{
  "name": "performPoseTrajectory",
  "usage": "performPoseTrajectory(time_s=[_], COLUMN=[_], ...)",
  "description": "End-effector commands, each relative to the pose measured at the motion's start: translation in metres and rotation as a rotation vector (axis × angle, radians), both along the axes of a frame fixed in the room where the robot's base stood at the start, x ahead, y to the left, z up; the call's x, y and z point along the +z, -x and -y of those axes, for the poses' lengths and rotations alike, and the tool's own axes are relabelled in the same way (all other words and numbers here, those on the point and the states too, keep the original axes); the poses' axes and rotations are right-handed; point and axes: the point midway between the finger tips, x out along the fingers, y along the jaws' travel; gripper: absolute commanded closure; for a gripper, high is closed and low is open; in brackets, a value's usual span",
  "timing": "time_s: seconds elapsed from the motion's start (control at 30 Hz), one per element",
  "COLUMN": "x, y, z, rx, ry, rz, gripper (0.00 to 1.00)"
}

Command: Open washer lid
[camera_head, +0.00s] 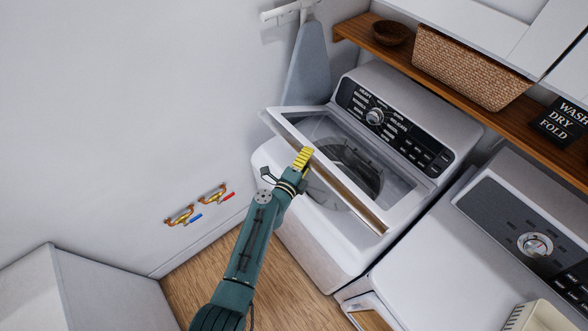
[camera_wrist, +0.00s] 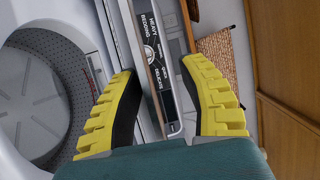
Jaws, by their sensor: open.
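The white washer (camera_head: 312,250) stands in the middle of the head view. Its lid (camera_head: 352,195), with a glass window, is tilted partly up, its front edge raised off the body. The drum (camera_wrist: 28,92) shows under it at the left of the wrist view. My gripper (camera_head: 304,158), with yellow fingers, is at the lid's front edge, left of its middle. In the wrist view my gripper (camera_wrist: 162,68) is open, with a lid edge (camera_wrist: 140,85) running between the spread fingers. Whether a finger touches the lid cannot be told.
The dryer (camera_head: 440,255) stands close at the right. A wooden shelf (camera_head: 480,115) with a wicker basket (camera_head: 468,68) and a bowl (camera_head: 391,33) is above. Wall valves (camera_head: 195,205) are at left; wood floor (camera_head: 290,285) is clear.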

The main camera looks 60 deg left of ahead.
Motion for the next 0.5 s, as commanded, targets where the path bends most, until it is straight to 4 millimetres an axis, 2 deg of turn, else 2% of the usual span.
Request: performPoseTrajectory(time_s=[0.03,0.5], x=[0.007,0.018], y=[0.003,0.034], z=[0.002,0.018], rx=[0.000,0.002], ry=[-0.001,-0.003], rz=[0.003,0.003], gripper=[0.61,0.61])
